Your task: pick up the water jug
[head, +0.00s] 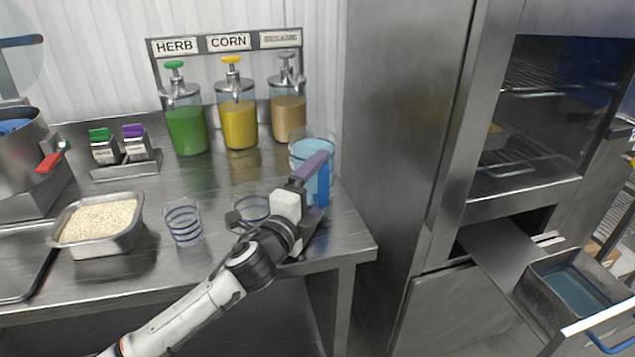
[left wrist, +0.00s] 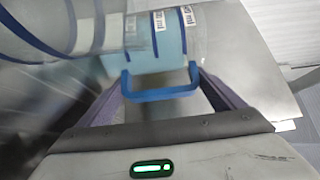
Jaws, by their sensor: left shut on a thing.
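The water jug (head: 312,148) is a clear vessel with light blue water and a blue handle, at the right end of the steel counter. My left gripper (head: 316,186) reaches it from the front and is shut on its handle. In the left wrist view the blue handle (left wrist: 160,94) lies between the two fingers of my left gripper (left wrist: 160,88), with the jug body (left wrist: 158,40) just beyond. The jug looks upright. Its base is hidden behind the gripper, so I cannot tell whether it touches the counter. My right gripper is not in view.
Clear glasses with blue rings (head: 183,222) stand left of my gripper, one close to the arm. A rice pan (head: 98,248) is at the left. HERB, CORN and SESAME dispensers (head: 239,122) stand behind. A steel cabinet (head: 395,130) rises just right of the counter (head: 345,235).

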